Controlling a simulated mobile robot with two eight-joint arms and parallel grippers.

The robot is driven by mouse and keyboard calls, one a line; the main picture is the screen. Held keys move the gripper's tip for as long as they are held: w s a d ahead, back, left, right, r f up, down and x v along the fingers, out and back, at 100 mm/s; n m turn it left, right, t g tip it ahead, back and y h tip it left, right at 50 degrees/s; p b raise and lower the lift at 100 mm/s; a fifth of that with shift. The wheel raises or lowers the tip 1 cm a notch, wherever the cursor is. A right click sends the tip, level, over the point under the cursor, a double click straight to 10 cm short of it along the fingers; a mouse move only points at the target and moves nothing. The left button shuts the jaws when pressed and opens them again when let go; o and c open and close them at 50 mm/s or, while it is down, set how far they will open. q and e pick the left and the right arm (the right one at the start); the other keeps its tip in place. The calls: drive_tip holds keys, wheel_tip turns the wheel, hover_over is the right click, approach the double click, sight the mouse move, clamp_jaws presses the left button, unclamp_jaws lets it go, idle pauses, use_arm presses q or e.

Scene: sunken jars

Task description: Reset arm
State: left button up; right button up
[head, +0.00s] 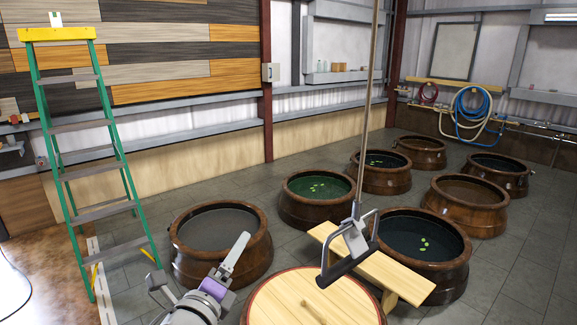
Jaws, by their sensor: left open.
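My left gripper (198,262) comes in from the bottom edge, with its two grey fingers spread wide apart and nothing between them. It is in front of a brown jar of grey liquid (218,228). A wooden lid with a bar handle (312,300) lies to its right at the bottom edge. My right gripper is not in view.
Jars with green liquid (318,186) and dark liquid (420,236) stand behind, with several more beyond. A green ladder (115,165) stands left. Tiled floor is clear at right.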

use_arm(q)
drive_tip(key=s+a+f+n+g+y, duration=0.3)
drive_tip(key=s+a+f+n+y, duration=0.2)
drive_tip(key=a+f+n, duration=0.45)
drive_tip(key=s+d+f+n+g, duration=0.1)
drive_tip(key=s+f+n+g, duration=0.7)
drive_tip(key=s+f+n, duration=0.8)
wheel_tip(320, 180, down, 3)
drive_tip(key=shift+d+f+n+g+h, duration=0.1)
drive_tip(key=shift+d+n+g+h, duration=0.2)
drive_tip(key=shift+n, duration=0.35)
